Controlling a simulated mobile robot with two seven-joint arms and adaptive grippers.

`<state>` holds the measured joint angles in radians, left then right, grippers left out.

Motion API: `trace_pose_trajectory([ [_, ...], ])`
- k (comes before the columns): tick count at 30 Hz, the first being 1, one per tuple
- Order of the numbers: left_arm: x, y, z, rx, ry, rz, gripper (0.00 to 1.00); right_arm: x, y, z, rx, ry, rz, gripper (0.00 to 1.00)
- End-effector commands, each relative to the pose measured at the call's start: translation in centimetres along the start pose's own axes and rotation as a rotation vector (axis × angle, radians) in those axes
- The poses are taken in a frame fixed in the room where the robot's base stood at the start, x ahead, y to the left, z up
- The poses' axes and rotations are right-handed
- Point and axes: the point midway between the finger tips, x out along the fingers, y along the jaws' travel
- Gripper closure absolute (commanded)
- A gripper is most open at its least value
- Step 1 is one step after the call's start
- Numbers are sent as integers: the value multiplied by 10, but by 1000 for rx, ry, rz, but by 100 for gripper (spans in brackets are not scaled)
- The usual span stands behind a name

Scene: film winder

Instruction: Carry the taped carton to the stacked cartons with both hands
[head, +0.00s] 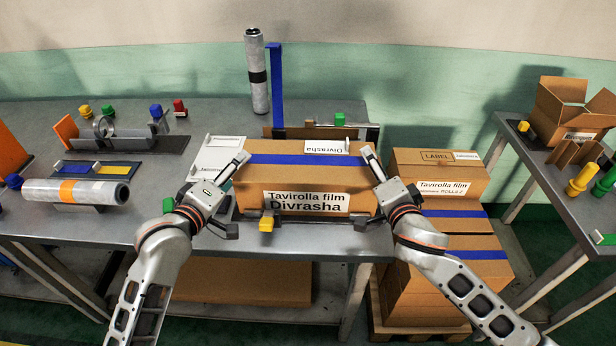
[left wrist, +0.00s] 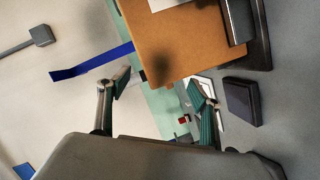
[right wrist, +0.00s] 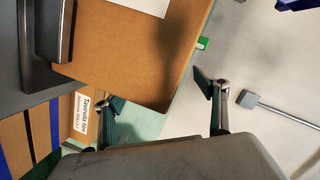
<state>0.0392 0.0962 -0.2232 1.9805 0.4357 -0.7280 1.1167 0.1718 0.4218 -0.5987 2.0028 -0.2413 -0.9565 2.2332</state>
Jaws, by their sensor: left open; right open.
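The taped carton (head: 302,176) sits on the grey table, a blue tape band across its top and a "Tavirolla film Divrasha" label on its front. My left gripper (head: 230,192) is open at its left side, and my right gripper (head: 384,188) is open at its right side. Brown carton faces show close ahead of the fingers in the left wrist view (left wrist: 180,45) and right wrist view (right wrist: 120,50). I cannot tell whether the fingers touch it. The stacked cartons (head: 440,262) stand right of the table on a pallet, with a smaller labelled carton (head: 434,177) on top.
A film roll (head: 257,75) stands upright beside a blue strip (head: 276,85) behind the carton. Another roll (head: 75,191) lies at the left. A right-hand table (head: 545,165) bears an open box (head: 572,108) and coloured parts. A gap separates that table from the stack.

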Motion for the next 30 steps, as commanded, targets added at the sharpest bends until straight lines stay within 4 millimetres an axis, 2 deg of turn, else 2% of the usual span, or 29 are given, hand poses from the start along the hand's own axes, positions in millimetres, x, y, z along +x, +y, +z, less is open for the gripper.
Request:
trace_pose_trajectory([
  [3, 15, 1, 0, -1, 0, 2, 36, 15, 0, 0, -2, 1, -1, 28],
  [7, 25, 1, 0, 0, 0, 1, 36, 25, 0, 0, -2, 1, 0, 28],
  [19, 30, 0, 0, 0, 0, 1, 36, 30, 0, 0, 0, 0, 0, 28],
  [26, 30, 0, 1, 0, -2, 0, 95, 30, 0, 1, 1, -2, 0, 88],
  [27, 30, 0, 2, -1, -3, 0, 100, 29, 0, 1, 1, -3, 0, 98],
  [30, 30, -1, 4, -1, -7, -2, 100, 29, 1, 4, 4, -8, 1, 100],
])
